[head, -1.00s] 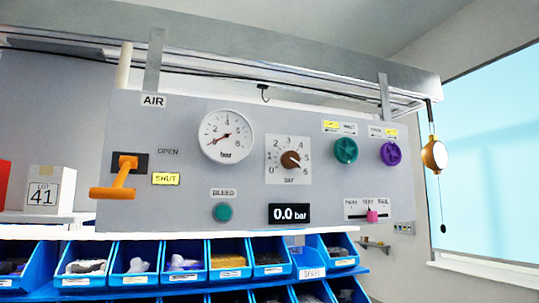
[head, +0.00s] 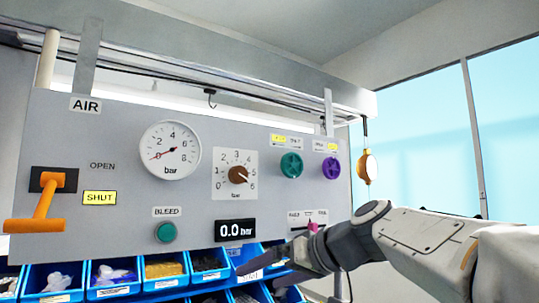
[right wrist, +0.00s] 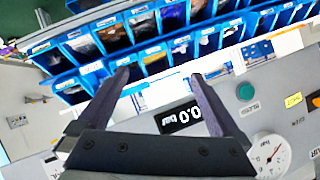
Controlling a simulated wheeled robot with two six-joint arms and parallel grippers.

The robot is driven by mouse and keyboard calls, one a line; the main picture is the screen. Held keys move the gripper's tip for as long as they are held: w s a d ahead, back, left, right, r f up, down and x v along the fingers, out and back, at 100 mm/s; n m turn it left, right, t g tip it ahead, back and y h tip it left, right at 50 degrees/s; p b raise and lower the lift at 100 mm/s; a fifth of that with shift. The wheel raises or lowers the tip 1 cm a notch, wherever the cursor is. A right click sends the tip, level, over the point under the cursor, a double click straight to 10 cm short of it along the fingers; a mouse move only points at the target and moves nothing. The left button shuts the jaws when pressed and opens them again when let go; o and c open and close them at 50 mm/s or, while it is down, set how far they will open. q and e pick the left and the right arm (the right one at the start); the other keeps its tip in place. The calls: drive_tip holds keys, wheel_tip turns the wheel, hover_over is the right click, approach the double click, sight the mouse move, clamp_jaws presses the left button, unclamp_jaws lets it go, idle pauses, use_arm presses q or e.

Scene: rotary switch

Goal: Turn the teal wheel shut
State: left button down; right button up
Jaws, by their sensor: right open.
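The teal wheel (head: 291,165) is on the right half of the grey panel, left of the purple wheel (head: 331,168). A small two-part label (head: 286,140) with its left part lit yellow is above it; the words are too small to read surely. My right gripper (head: 258,273) is below the panel's lower right part, well below the teal wheel and apart from it. In the right wrist view its two dark fingers (right wrist: 160,76) are spread and empty, pointing toward the blue bins. The teal wheel is not seen there. My left gripper is not in view.
The panel also has a gauge (head: 170,150), brown knob (head: 238,175), teal bleed button (head: 165,232), orange lever (head: 45,205) and 0.0 bar display (head: 235,230). Blue bins (head: 110,280) are below; a hanging brass pulley (head: 367,167) is at right.

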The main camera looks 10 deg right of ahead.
drive_tip(key=d+r+t+p, duration=0.1)
drive_tip(key=d+r+t, duration=0.1)
drive_tip(key=d+r, duration=0.4)
drive_tip(key=d+r+t, duration=0.3)
drive_tip(key=r, duration=0.5)
drive_tip(key=t+h, duration=0.1)
drive_tip(key=t, duration=0.1)
approach(294, 167)
drive_tip(key=p+x, duration=0.3)
drive_tip(key=x, duration=0.1)
drive_tip(key=p+x, duration=0.3)
drive_tip(key=x, duration=0.1)
drive_tip(key=shift+r+p, duration=0.25)
drive_tip(key=shift+p, duration=0.05)
drive_tip(key=shift+w+a+f, duration=0.15)
drive_tip(key=shift+w+a, duration=0.05)
drive_tip(key=shift+w, duration=0.2)
drive_tip(key=c, duration=1.2)
drive_tip(key=shift+c, duration=0.2)
